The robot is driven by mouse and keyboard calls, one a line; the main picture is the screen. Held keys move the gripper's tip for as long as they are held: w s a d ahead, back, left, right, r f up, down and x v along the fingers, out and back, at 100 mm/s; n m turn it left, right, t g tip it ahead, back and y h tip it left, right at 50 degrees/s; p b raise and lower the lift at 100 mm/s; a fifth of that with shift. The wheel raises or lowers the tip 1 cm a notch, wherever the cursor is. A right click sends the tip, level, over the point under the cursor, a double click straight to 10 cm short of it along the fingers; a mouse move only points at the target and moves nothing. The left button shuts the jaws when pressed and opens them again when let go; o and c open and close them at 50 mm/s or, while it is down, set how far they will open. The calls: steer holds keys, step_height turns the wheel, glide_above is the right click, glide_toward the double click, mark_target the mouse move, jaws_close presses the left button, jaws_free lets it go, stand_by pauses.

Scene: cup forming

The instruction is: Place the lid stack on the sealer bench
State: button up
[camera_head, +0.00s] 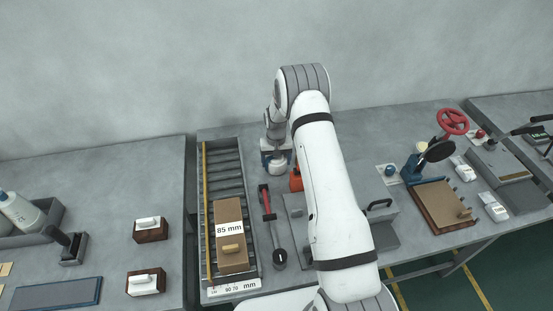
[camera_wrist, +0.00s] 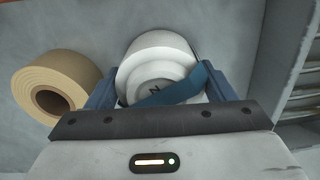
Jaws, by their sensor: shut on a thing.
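My gripper (camera_wrist: 160,92) is shut on the lid stack (camera_wrist: 158,60), a white round stack with stepped rings and a dark mark on its end. A blue band crosses the stack between the blue fingers. In the head view my gripper (camera_head: 277,158) is at the back of the middle grey bench (camera_head: 225,131), just right of the roller track, with the white stack (camera_head: 277,168) low between its fingers. I cannot tell whether the stack touches the bench top. My arm hides part of the bench. No label shows which bench is the sealer bench.
A tan tape roll (camera_wrist: 55,88) lies close beside the stack in the wrist view. The roller track (camera_head: 222,170) carries a brown box (camera_head: 230,255) marked 85 mm. A red-and-black tool (camera_head: 270,215) and an orange object (camera_head: 296,180) are near my gripper. A red handwheel (camera_head: 453,121) stands right.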

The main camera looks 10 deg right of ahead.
steer(key=shift+f, duration=0.3)
steer(key=shift+f, duration=0.15)
steer(key=o, duration=1)
step_height(320, 180, up, 12)
steer(key=b, duration=0.4)
steer(key=shift+r, duration=0.2)
